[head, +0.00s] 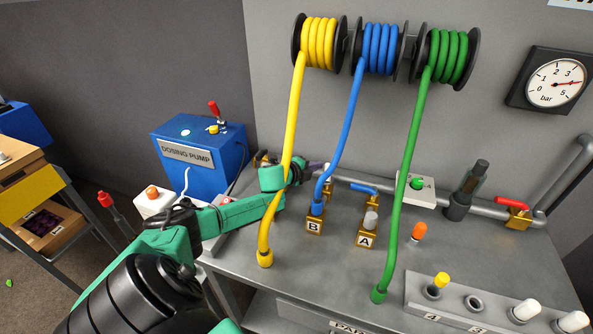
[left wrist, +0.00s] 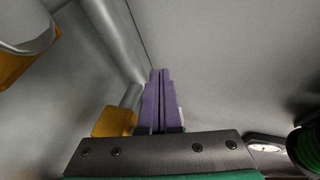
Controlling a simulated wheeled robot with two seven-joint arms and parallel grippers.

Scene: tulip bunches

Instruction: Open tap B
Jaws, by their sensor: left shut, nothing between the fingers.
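A brass block labelled B (head: 314,227) stands on the grey bench with the end of the blue hose (head: 337,145) in its top. Behind it, a brass fitting (head: 328,186) on the wall pipe is partly hidden by my left gripper and the hose; its lever cannot be made out. My left gripper (head: 318,168) is shut and empty, just above this fitting. In the left wrist view its purple fingers (left wrist: 160,100) are pressed together, close to a brass block (left wrist: 114,122) with a grey stub. I cannot tell whether they touch. My right gripper is not in view.
A brass block labelled A (head: 367,240) stands to the right, with a blue lever (head: 363,188) behind it. The yellow hose (head: 290,150) hangs across my left forearm's line; the green hose (head: 408,180) hangs further right. A red lever (head: 511,201) sits on the pipe's right.

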